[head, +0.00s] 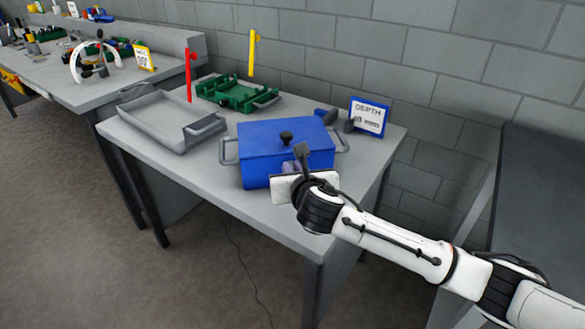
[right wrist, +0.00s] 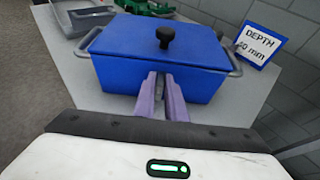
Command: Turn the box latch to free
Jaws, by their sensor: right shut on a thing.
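The blue box (head: 258,163) stands on the grey table with its lid on, a black knob on top and a grey handle at each side. It also shows in the right wrist view (right wrist: 115,78). My right gripper (head: 291,167) is at the box's front face, right of its middle. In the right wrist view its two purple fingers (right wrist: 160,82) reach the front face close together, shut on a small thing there. The latch itself is hidden by the fingers, so its angle cannot be told. My left gripper is not in view.
A grey tray (head: 137,110) and a green fixture (head: 232,90) stand left of and behind the box. A blue-framed depth sign (head: 369,117) stands at the back right. Red (head: 188,78) and yellow (head: 252,55) posts rise behind. The table's front left is clear.

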